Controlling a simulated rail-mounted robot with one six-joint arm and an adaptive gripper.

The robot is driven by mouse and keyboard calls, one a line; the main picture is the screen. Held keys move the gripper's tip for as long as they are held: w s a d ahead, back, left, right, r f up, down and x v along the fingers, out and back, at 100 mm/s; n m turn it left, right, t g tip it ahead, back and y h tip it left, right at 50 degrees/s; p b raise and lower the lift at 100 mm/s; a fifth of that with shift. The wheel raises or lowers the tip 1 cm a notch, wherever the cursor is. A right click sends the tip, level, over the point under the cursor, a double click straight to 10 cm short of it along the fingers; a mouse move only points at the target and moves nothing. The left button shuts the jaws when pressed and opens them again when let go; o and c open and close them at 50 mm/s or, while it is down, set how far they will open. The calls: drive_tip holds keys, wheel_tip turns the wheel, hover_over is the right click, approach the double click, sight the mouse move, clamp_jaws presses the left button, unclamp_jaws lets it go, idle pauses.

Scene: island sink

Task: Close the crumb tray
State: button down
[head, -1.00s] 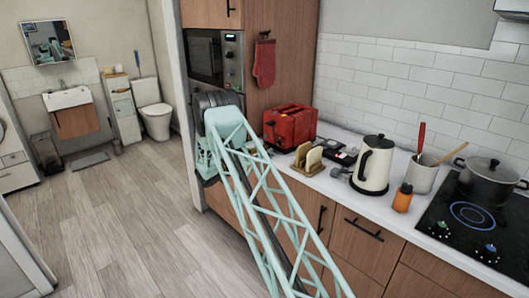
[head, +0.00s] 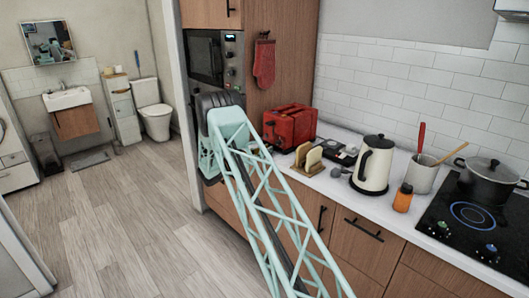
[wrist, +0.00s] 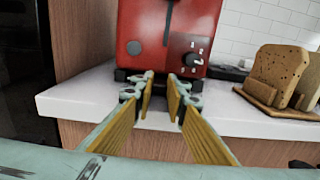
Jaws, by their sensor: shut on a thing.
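The red toaster (head: 291,126) stands on the white counter beside the tall wooden cabinet. In the wrist view the toaster's front (wrist: 170,35) fills the upper middle, with a lever slot and a numbered dial. My gripper (wrist: 160,84) is low at the toaster's base, its yellow-padded fingers pointing at the toaster's lower edge. The fingers are closed in on the crumb tray at that edge, with a narrow gap showing between them. The tray itself is hardly distinguishable at the fingertips, so how far it sticks out cannot be told. My gripper is hidden in the head view.
Bread slices in a wooden holder (wrist: 278,80) stand right of the toaster. A kettle (head: 373,165), an orange bottle (head: 402,198), a utensil pot (head: 422,173) and a hob (head: 475,225) are farther right.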

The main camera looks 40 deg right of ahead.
drive_tip(key=shift+d, duration=0.5)
drive_tip(key=c, duration=2.6)
unclamp_jaws()
drive_tip(key=shift+d, duration=0.1)
drive_tip(key=shift+o, duration=0.2)
drive_tip(key=a, duration=1.2)
drive_tip(key=shift+s, duration=0.3)
